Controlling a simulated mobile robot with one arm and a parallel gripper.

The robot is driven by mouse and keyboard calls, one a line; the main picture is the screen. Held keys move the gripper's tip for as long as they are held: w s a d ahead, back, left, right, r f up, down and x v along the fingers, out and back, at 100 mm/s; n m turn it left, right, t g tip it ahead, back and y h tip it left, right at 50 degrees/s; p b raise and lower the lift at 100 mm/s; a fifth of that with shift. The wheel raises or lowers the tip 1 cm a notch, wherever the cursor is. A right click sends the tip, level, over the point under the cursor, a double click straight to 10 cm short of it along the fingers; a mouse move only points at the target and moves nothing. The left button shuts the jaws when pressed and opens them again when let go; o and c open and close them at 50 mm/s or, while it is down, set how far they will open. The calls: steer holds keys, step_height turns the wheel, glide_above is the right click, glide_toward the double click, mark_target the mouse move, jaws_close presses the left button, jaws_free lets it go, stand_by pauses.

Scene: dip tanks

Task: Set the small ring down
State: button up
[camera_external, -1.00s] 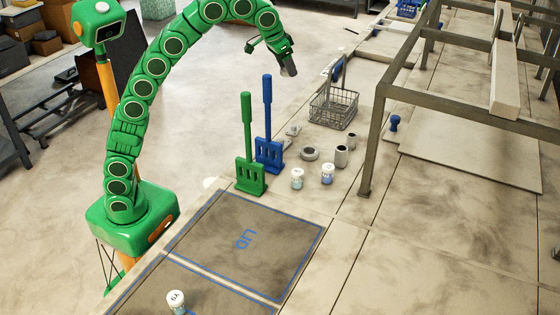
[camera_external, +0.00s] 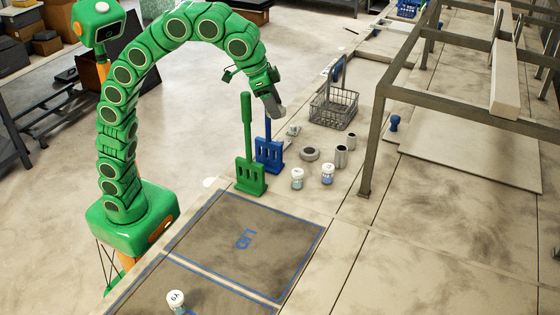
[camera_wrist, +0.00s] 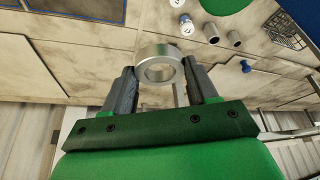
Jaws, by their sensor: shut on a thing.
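The small ring (camera_wrist: 160,65) is a silver metal band. In the wrist view it sits between the two fingertips of my gripper (camera_wrist: 163,84), which is shut on it. In the outside view my gripper (camera_external: 277,108) is above the bench's left edge, in front of the blue paddle's handle, pointing down. I cannot make out the held ring there.
A green paddle (camera_external: 250,175) stands by the blue one. Two jars (camera_external: 297,178) and two grey cylinders (camera_external: 341,156) stand nearby. A wire basket (camera_external: 334,108) is behind them. The panel marked LID (camera_external: 265,225) is bare. A metal frame (camera_external: 371,140) stands at right.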

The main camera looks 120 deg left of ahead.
steer(key=d+m+h, duration=0.1)
steer(key=d+m, duration=0.2)
steer(key=d, duration=1.1)
glide_toward(298, 243)
steer(key=shift+w+a+f, duration=0.15)
steer(key=shift+w+f, duration=0.3)
steer(key=shift+f, duration=0.1)
steer(key=shift+w+a+f, duration=0.15)
steer(key=shift+w+f, duration=0.3)
steer(key=shift+f, duration=0.15)
steer(key=shift+w+f, duration=0.15)
steer(key=shift+f, duration=0.05)
steer(key=shift+f+t, duration=0.3)
steer(key=shift+f, duration=1.2)
steer(key=shift+f, duration=0.15)
steer(key=o, duration=1.1)
steer(key=shift+c, duration=0.2)
